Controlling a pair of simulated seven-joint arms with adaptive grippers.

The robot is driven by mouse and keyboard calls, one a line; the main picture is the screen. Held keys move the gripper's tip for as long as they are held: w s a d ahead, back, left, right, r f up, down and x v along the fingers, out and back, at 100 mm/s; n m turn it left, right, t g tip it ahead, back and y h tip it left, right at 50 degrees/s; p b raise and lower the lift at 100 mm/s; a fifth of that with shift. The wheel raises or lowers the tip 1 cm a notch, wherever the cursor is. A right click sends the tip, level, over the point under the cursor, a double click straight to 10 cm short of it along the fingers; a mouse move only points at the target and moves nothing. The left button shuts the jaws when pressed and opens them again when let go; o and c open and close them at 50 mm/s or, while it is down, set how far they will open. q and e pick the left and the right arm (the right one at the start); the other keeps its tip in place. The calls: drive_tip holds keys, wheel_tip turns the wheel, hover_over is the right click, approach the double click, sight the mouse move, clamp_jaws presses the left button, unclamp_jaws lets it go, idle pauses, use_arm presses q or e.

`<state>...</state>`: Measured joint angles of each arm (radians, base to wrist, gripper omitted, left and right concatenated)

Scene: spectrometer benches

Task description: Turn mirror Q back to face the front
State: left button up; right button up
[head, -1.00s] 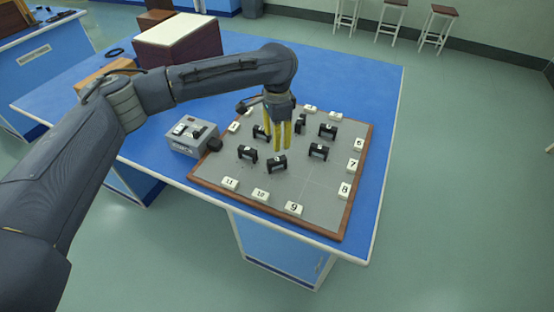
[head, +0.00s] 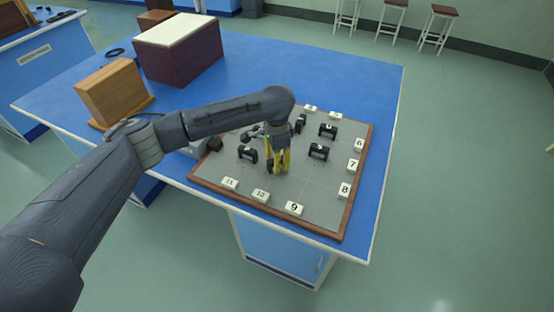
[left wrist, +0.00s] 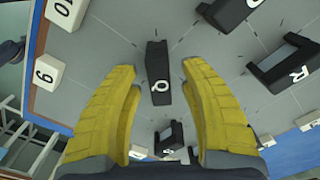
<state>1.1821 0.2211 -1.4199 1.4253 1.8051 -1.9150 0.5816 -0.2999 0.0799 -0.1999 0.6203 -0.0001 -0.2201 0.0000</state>
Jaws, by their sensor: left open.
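Mirror Q (left wrist: 158,85) is a dark upright block with a white letter Q on its top. In the left wrist view it stands between the two yellow fingers, seen nearly end-on, with a gap on each side. My left gripper (head: 277,165) is open and low over the board, pointing down at the front middle. In the head view its fingers hide most of mirror Q. My right gripper is not in view.
The grey board (head: 318,190) has a brown rim and numbered white tiles, such as 9 (head: 293,208). Mirror R (left wrist: 290,65) and several other dark mirrors (head: 318,151) stand around Q. A wooden block (head: 110,90) and a larger box (head: 178,55) stand behind my arm.

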use_arm(q)
clamp_jaws()
idle(0.3)
drive_tip(key=m, duration=0.4)
drive_tip(key=shift+m, duration=2.4)
unclamp_jaws()
